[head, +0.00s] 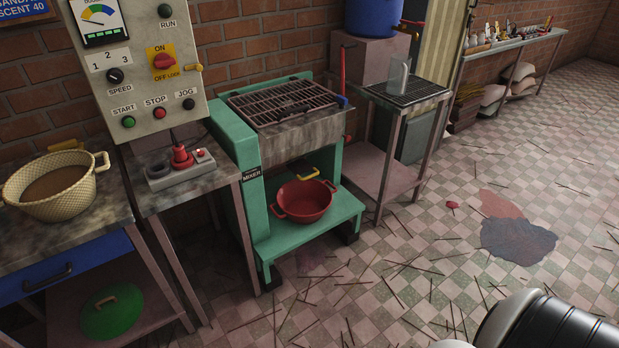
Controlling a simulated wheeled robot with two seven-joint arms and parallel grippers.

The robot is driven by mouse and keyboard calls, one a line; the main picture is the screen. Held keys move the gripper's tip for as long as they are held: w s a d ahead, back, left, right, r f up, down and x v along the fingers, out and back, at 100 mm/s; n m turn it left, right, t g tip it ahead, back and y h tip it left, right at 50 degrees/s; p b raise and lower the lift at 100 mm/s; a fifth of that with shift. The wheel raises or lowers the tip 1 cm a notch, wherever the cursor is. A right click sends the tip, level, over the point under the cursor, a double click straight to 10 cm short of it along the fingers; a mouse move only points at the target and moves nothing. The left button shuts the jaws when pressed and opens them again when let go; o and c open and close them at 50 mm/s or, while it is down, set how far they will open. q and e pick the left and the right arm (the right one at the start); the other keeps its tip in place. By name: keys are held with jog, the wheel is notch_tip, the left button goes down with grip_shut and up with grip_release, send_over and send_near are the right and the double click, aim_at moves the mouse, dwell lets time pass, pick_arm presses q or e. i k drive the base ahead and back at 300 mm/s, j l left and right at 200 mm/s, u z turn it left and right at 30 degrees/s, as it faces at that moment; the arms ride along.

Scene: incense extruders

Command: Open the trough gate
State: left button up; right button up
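The green mixer (253,213) stands against the brick wall near the middle of the head view. Its grey metal trough (300,138) has a dark grille (275,103) on top. A yellow handle (308,173) shows under the trough's front, probably on the gate; the gate itself is hidden under the trough. A red two-handled basin (303,201) sits on the green shelf below the handle. Part of my arm shows at the bottom right, well away from the mixer. Neither of my grippers is in view.
A control panel (138,60) and a small table with a red-buttoned box (180,165) stand left of the mixer. A rack with a clear jug (398,75) stands right. Sticks and a dark spill (518,242) lie on the open tiled floor.

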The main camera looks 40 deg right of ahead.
aim_at(300, 166)
jog(key=i+l+z, duration=0.3)
jog(key=l, duration=0.2)
jog(key=i+l+z, duration=0.3)
jog(key=i+l, duration=0.05)
jog(key=l, duration=0.1)
